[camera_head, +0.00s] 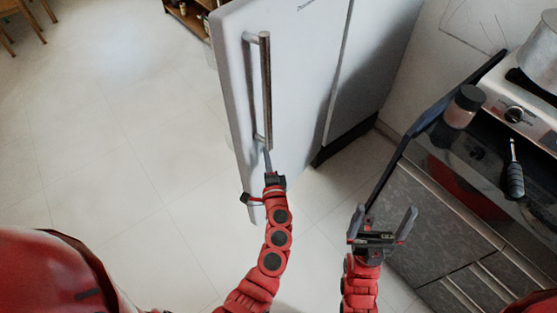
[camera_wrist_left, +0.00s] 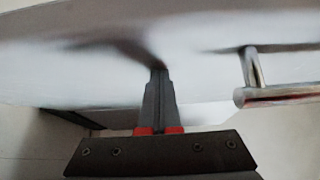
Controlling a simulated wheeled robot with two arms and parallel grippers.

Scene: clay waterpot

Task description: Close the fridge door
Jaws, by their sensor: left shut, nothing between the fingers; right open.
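The white fridge door (camera_head: 295,70) stands in the upper middle of the head view, its left edge swung out from the fridge body (camera_head: 370,60). A long metal bar handle (camera_head: 266,90) runs along the door near that edge. My left gripper (camera_head: 267,158) is shut and empty at the lower end of the handle, with its tips at or very near the door face. In the left wrist view the shut fingers (camera_wrist_left: 159,85) point at the door surface (camera_wrist_left: 110,60), and the handle end (camera_wrist_left: 265,90) is to their right. My right gripper (camera_head: 385,225) is open and empty, right of the door.
A counter (camera_head: 440,190) with dark grey drawer fronts stands at the right. It holds a jar (camera_head: 464,105), a stove (camera_head: 520,100) with a pot (camera_head: 542,55), and a black-handled tool (camera_head: 514,175). The tiled floor (camera_head: 110,130) at the left is clear.

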